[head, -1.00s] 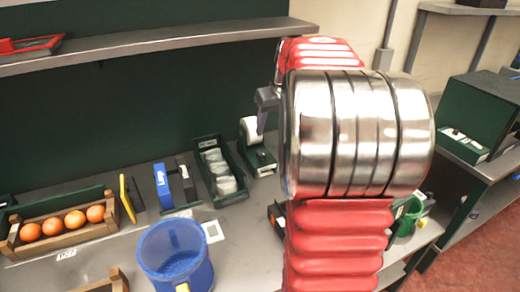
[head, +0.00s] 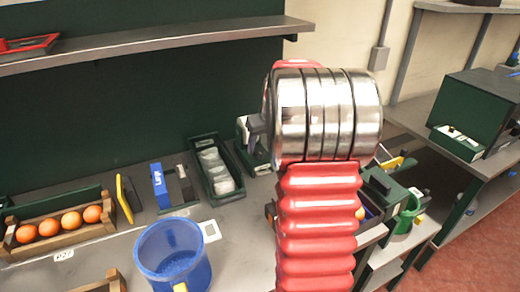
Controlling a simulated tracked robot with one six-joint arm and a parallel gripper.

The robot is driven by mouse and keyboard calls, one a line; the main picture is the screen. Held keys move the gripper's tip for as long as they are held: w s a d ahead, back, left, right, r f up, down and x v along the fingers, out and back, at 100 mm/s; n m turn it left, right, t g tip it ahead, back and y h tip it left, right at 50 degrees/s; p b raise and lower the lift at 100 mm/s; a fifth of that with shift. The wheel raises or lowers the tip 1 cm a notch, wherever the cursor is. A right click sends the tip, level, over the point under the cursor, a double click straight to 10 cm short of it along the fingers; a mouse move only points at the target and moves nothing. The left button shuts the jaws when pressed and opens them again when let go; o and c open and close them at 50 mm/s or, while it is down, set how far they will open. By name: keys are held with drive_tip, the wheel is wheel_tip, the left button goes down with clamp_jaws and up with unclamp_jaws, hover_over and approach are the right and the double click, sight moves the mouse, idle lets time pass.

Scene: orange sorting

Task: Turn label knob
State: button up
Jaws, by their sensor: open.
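The label dispenser (head: 244,150), a dark green unit, stands on the bench behind my arm. Only its left edge shows, with a bit of its white roll. I cannot make out a knob on it; that part is hidden by my arm. My gripper (head: 257,125) shows only as a small grey piece at the left of my silver wrist, over the dispenser in the picture. It is open, with nothing seen in it. I cannot tell whether it touches the dispenser.
Further left are a blue device (head: 160,186), a yellow-edged panel (head: 124,198) and a wooden crate of oranges (head: 48,246). A blue bucket (head: 174,258) stands in front. A shelf (head: 150,45) runs above.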

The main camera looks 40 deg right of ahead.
sight(259, 155)
drive_tip(key=shift+x, duration=1.35)
drive_tip(key=c, duration=1)
drive_tip(key=shift+c, duration=0.2)
